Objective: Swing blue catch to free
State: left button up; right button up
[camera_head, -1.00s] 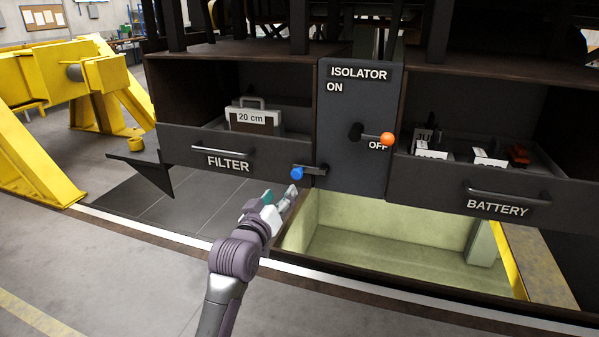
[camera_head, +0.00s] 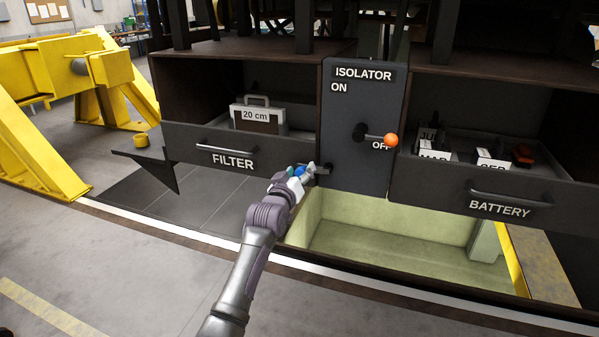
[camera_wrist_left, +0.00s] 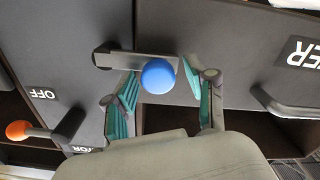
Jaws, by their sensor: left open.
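The blue catch is a dark flat bar with a blue ball knob (camera_wrist_left: 159,76) at its end. In the head view the knob (camera_head: 299,171) is partly hidden by my left gripper (camera_head: 303,172). The bar reaches across the seam between the FILTER drawer (camera_head: 205,155) and the isolator panel (camera_head: 352,95). In the left wrist view my left gripper (camera_wrist_left: 166,100) is open, with one teal-padded finger on each side of the knob and the knob near the fingertips. I cannot tell whether either finger touches it. My right gripper is not in view.
The isolator lever with an orange knob (camera_head: 391,140) points at OFF. The BATTERY drawer (camera_head: 480,195) is at the right. The FILTER drawer holds a case marked 20 cm (camera_head: 257,115). A pit (camera_head: 400,240) lies open below the panel. Yellow stands (camera_head: 90,80) are at the left.

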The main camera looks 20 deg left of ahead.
pick_arm(q)
grip_shut()
